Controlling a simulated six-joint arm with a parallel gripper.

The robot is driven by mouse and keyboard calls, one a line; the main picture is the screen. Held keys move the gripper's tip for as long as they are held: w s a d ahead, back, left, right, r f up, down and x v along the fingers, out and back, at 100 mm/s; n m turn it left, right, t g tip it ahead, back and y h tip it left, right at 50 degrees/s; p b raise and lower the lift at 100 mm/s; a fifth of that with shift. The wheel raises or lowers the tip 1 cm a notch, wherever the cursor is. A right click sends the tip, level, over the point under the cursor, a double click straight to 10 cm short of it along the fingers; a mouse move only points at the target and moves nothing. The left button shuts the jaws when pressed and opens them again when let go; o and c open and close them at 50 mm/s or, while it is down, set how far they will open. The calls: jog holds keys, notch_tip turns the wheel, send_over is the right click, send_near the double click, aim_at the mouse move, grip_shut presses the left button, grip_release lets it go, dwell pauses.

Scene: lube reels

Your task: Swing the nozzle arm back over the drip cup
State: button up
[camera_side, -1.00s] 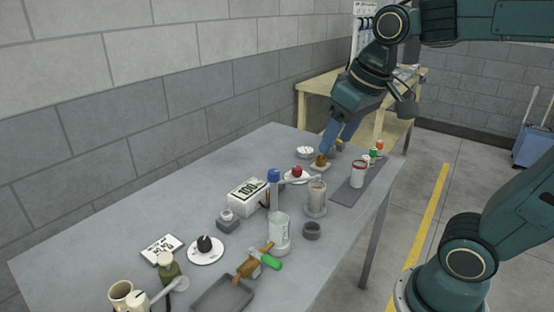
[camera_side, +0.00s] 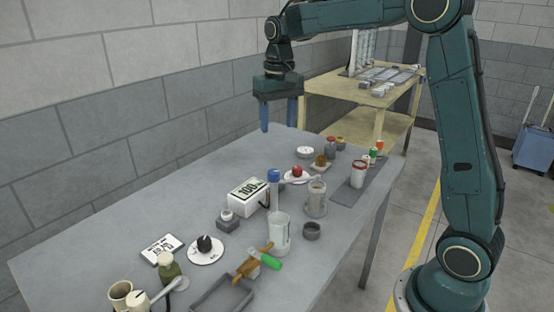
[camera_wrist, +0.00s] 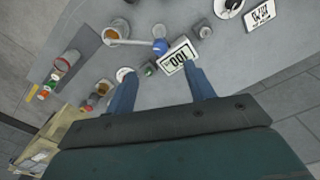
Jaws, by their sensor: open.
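The nozzle arm is a pale bar (camera_wrist: 135,42) on a blue-capped post (camera_side: 273,177). A small dark grey round cup (camera_side: 311,230), which looks like the drip cup, stands on the table in front of the pot, apart from the arm's end. My gripper (camera_side: 278,122) is open and empty, high over the table's far end. In the wrist view its fingers (camera_wrist: 161,72) point toward the blue cap, well apart from it.
A white box marked 100 (camera_side: 248,195) stands left of the post. A clear beaker (camera_side: 279,233) stands in front. The table's left side is mostly bare.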

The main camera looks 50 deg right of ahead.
aim_at(274, 172)
jog(key=shift+w+d+f, duration=0.6)
jog(key=shift+w+f, duration=0.2)
jog(key=shift+w, duration=0.15)
jog(key=shift+f, duration=0.15)
notch_tip(274, 172, down, 14)
jog(key=shift+r, duration=0.2)
grip_shut()
